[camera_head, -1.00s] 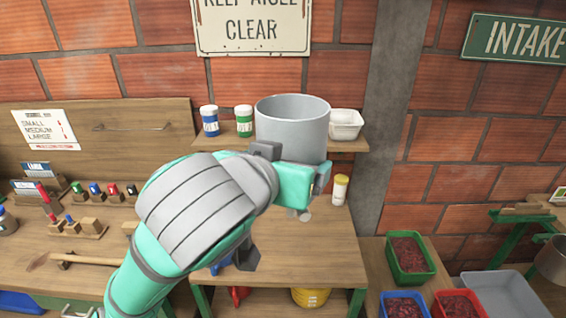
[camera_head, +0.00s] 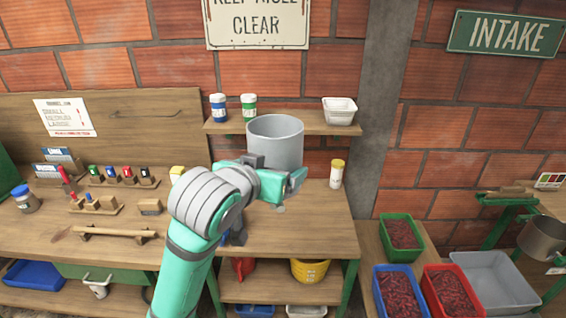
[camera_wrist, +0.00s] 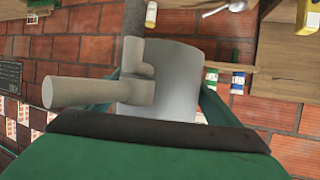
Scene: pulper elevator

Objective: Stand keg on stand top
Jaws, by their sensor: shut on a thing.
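The keg appears to be the grey open-topped metal cylinder (camera_head: 275,143). My gripper (camera_head: 282,186) is shut on it and holds it upright in the air before the shelf, above the bench. In the wrist view the keg (camera_wrist: 178,75) lies between my gripper's two fingers (camera_wrist: 160,95), with a pale pipe-like part in front of it. Its underside is hidden by my gripper in the head view. A green-legged stand with a wooden top (camera_head: 508,198) is at the far right, though I cannot tell whether it is the task's stand.
The wall shelf (camera_head: 318,129) holds two lidded jars (camera_head: 248,106) and a white tub (camera_head: 338,111). A yellow-lidded jar (camera_head: 337,174) stands on the bench (camera_head: 310,235), whose middle is clear. Several trays, such as the red tray (camera_head: 430,290), lie at lower right.

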